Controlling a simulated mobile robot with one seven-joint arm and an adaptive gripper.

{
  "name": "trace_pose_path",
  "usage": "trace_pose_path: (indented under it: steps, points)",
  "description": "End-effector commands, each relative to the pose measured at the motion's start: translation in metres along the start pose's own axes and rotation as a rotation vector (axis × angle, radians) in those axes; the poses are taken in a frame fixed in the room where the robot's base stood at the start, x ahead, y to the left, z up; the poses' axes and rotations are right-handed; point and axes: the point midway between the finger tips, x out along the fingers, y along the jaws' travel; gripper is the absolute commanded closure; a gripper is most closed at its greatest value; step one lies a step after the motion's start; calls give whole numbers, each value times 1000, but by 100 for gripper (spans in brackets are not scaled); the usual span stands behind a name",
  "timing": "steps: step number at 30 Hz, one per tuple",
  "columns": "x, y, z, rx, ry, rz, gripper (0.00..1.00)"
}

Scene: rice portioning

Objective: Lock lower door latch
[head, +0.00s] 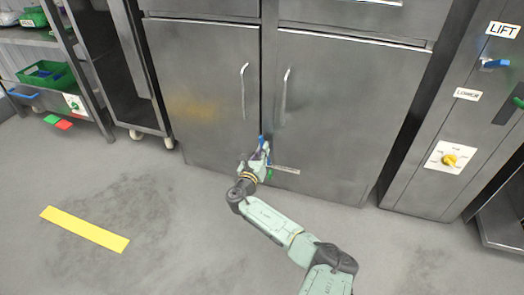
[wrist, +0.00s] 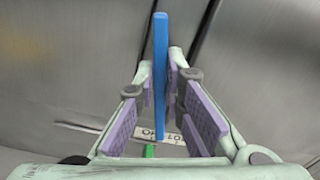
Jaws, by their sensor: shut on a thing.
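The lower door latch has a blue handle (head: 262,143) at the seam between the two lower steel doors, low down. In the wrist view the blue handle (wrist: 160,60) is a long bar standing upright between the finger pads. My gripper (head: 260,153) is at the handle and shut on it; it also shows in the wrist view (wrist: 171,75). A white label (head: 286,169) with partly hidden lettering lies beside the latch, and a green mark (wrist: 150,150) shows below it. The latch's pivot is hidden by my gripper.
The left door (head: 205,95) and right door (head: 345,110) look closed, each with a vertical handle. A wheeled rack and shelves with a green crate (head: 45,74) stand at left.

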Motion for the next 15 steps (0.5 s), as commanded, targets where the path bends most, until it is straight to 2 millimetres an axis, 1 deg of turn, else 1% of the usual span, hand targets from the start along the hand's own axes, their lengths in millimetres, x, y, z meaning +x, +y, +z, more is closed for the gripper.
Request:
trace_pose_path:
  steps: [9,15]
  points:
    - [0,0,0,-3,0,-1,100]
    - [0,0,3,-45,0,0,100]
